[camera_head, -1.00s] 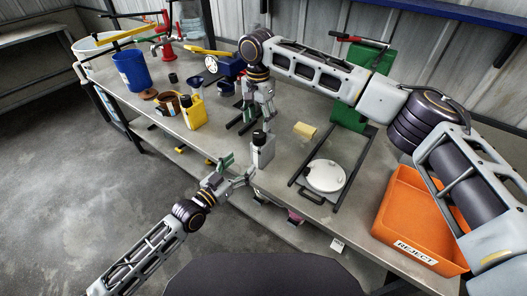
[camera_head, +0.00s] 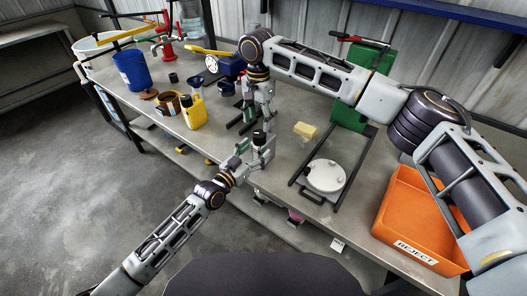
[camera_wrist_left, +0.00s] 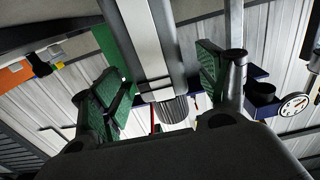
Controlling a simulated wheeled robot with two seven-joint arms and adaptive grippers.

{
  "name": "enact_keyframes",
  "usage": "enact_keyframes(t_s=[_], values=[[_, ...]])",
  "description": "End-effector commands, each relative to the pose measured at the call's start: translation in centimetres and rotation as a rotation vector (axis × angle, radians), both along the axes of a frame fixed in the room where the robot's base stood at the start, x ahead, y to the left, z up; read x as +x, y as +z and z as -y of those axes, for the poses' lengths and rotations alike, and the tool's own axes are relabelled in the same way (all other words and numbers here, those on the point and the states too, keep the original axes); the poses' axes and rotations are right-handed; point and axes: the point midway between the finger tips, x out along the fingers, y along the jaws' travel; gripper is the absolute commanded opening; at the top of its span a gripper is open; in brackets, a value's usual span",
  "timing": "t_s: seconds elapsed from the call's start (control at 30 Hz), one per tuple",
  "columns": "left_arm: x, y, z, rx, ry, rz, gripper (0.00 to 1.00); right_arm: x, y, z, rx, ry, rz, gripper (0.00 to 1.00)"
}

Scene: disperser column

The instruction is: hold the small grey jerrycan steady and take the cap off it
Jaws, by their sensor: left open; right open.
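The small grey jerrycan (camera_head: 265,150) stands upright near the front edge of the workbench, with its black cap (camera_head: 259,137) on top. In the left wrist view the grey jerrycan (camera_wrist_left: 150,45) shows between the green finger pads, with the ribbed dark cap (camera_wrist_left: 170,111) below it. My left gripper (camera_head: 251,156) is open, its fingers on either side of the jerrycan; contact cannot be told. My right gripper (camera_head: 265,117) is open and points down just above the cap, with a small gap.
On the workbench (camera_head: 225,150), a yellow jug (camera_head: 194,113) and blue bucket (camera_head: 131,71) stand left. A yellow block (camera_head: 305,130), a white round plate (camera_head: 326,176) on a dark frame and an orange reject bin (camera_head: 412,215) are right.

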Motion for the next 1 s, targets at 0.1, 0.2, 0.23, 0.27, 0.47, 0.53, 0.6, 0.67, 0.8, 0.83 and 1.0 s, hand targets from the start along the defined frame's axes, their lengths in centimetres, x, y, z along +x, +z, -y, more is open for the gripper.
enact_keyframes(t_s=[0.1, 0.2, 0.23, 0.27, 0.47, 0.53, 0.6, 0.67, 0.8, 0.83, 1.0], values=[[1.0, 0.0, 0.7, -0.001, 0.000, 0.000, 0.75, 0.0, 0.0, 0.0, 0.000, 0.000, 0.000, 0.59], [1.8, 0.1, 1.2, -0.001, 0.001, 0.000, 0.75, 0.0, 0.0, 0.0, 0.000, 0.000, 0.000, 0.59], [2.0, 0.1, 1.4, -0.001, 0.000, 0.000, 0.75, 0.0, 0.0, 0.0, 0.000, 0.000, 0.000, 0.59], [2.2, 0.1, 1.6, -0.001, 0.000, 0.000, 0.75, 0.0, 0.0, 0.0, 0.000, 0.000, 0.000, 0.59], [3.5, 0.0, 2.5, -0.001, 0.000, -0.001, 0.75, 0.0, 0.0, 0.0, 0.000, 0.000, 0.000, 0.59], [3.8, 0.0, 2.8, -0.001, 0.000, 0.000, 0.75, 0.0, 0.0, 0.0, 0.000, 0.000, 0.000, 0.59], [4.0, 0.0, 2.9, -0.001, 0.000, 0.000, 0.75, 0.0, 0.0, 0.0, 0.000, 0.000, 0.000, 0.59], [4.1, 0.0, 3.0, -0.001, 0.000, -0.001, 0.75, 0.0, 0.0, 0.0, 0.000, 0.000, 0.000, 0.59], [4.3, 0.0, 3.1, 0.000, 0.000, 0.000, 0.75, 0.0, 0.0, 0.0, 0.000, 0.000, 0.000, 0.59], [4.3, 0.0, 3.1, 0.000, 0.000, 0.000, 0.75, 0.0, 0.0, 0.0, 0.000, 0.000, 0.000, 0.59], [4.3, 0.0, 3.1, 0.000, 0.000, 0.000, 0.75, 0.0, 0.0, 0.0, 0.000, 0.000, 0.000, 0.59]])
